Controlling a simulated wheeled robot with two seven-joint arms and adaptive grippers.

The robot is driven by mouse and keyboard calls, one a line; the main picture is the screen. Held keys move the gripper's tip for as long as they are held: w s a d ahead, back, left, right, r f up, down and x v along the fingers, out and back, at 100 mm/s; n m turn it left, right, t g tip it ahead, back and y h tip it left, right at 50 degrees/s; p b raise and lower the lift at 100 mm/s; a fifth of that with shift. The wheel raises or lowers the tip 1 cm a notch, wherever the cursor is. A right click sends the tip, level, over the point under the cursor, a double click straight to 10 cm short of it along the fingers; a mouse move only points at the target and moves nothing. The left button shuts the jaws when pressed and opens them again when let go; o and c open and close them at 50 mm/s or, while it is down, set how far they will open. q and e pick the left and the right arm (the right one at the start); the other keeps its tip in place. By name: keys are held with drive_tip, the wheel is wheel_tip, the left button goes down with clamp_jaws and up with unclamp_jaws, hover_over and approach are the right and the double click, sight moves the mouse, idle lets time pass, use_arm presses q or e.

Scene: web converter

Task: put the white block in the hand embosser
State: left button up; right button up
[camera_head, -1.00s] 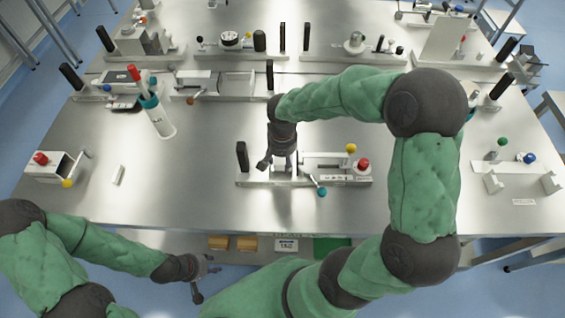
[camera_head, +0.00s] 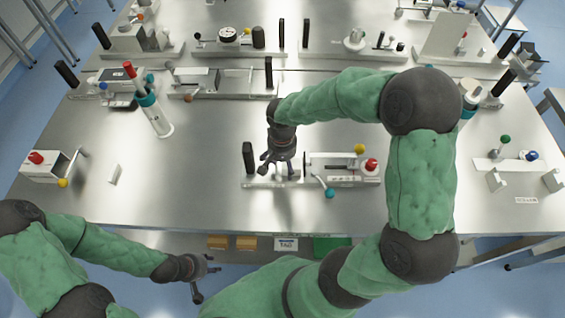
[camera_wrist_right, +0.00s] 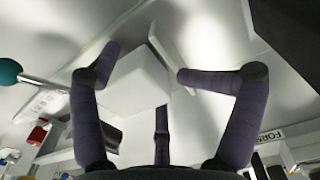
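A white block-like piece (camera_wrist_right: 138,80) sits between the spread fingers of my right gripper (camera_wrist_right: 147,66) in the right wrist view. I cannot tell whether the fingertips press on it. In the head view my right gripper (camera_head: 278,168) hangs over the left part of a bench device (camera_head: 343,168), which has a black post, yellow and red knobs and a teal-ended lever. I cannot tell from its label whether it is the hand embosser. Another small white piece (camera_head: 114,174) stands on the left of the table. My left gripper (camera_head: 207,276) is open and empty off the front edge.
A white device with a red knob (camera_head: 48,165) stands at the left edge. Two rows of devices fill the back. A low fixture (camera_head: 520,172) lies at the right. The table between the left white piece and the bench device is clear.

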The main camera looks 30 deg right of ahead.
drive_tip(key=shift+r, duration=0.15)
drive_tip(key=shift+w+r+p, duration=0.1)
drive_tip(key=shift+r+p, duration=0.45)
wheel_tip(320, 180, up, 12)
drive_tip(key=p, duration=0.2)
